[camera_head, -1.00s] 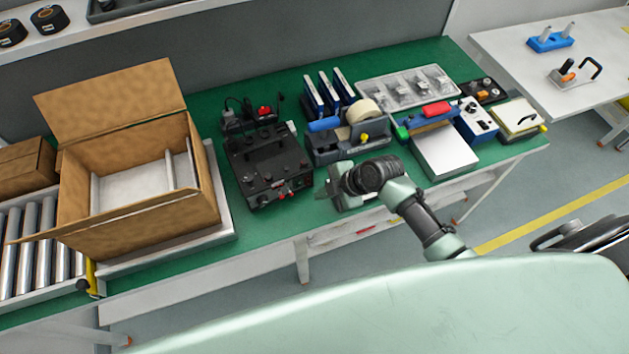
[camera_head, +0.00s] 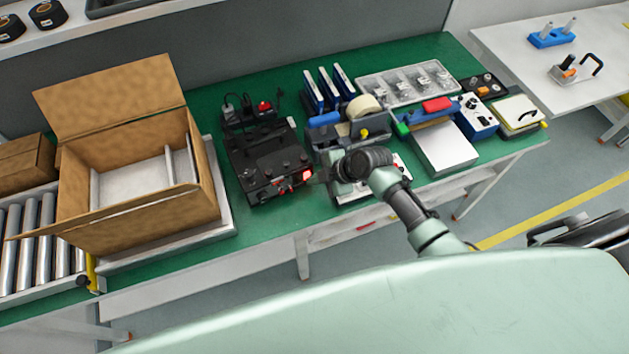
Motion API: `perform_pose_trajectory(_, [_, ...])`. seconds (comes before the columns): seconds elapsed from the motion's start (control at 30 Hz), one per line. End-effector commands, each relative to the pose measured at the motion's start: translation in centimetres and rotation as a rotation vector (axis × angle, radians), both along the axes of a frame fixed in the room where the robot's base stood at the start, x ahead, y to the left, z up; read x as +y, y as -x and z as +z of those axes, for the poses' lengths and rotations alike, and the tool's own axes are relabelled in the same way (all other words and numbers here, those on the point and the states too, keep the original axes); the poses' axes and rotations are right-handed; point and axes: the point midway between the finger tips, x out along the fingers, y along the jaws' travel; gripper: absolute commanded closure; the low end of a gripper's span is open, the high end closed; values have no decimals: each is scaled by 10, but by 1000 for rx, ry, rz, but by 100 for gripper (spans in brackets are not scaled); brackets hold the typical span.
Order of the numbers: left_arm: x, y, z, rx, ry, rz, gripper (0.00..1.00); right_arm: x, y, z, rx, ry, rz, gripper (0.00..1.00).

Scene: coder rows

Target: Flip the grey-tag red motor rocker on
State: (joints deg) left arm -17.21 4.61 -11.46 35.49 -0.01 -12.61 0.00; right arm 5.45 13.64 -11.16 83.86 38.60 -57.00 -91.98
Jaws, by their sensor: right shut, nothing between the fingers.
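A black control box (camera_head: 268,161) stands on the green bench top, with knobs and small red parts on its upper face. At its front right corner a red rocker (camera_head: 307,175) shows bright and lit. A grey tag is too small to make out. My right gripper (camera_head: 320,177) is shut and empty, its tips just right of the lit rocker. Whether they touch it I cannot tell. My wrist hides part of a white panel (camera_head: 350,196) beside the box. My left gripper is not in view.
An open cardboard box (camera_head: 130,215) stands left of the control box. Behind it is a small black unit with a red switch (camera_head: 265,106).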

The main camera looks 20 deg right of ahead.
Motion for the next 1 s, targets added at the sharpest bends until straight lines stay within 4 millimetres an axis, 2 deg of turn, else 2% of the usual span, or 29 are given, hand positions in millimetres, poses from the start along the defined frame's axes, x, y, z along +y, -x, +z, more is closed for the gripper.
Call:
perform_pose_trajectory(0.27, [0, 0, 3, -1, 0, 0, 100, 0, -2, 4, 0, -1, -2, 100])
perform_pose_trajectory(0.6, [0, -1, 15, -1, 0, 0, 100, 0, -3, 20, -3, 0, -1, 100])
perform_pose_trajectory(1.0, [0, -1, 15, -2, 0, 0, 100, 1, -2, 19, 0, -1, -1, 100])
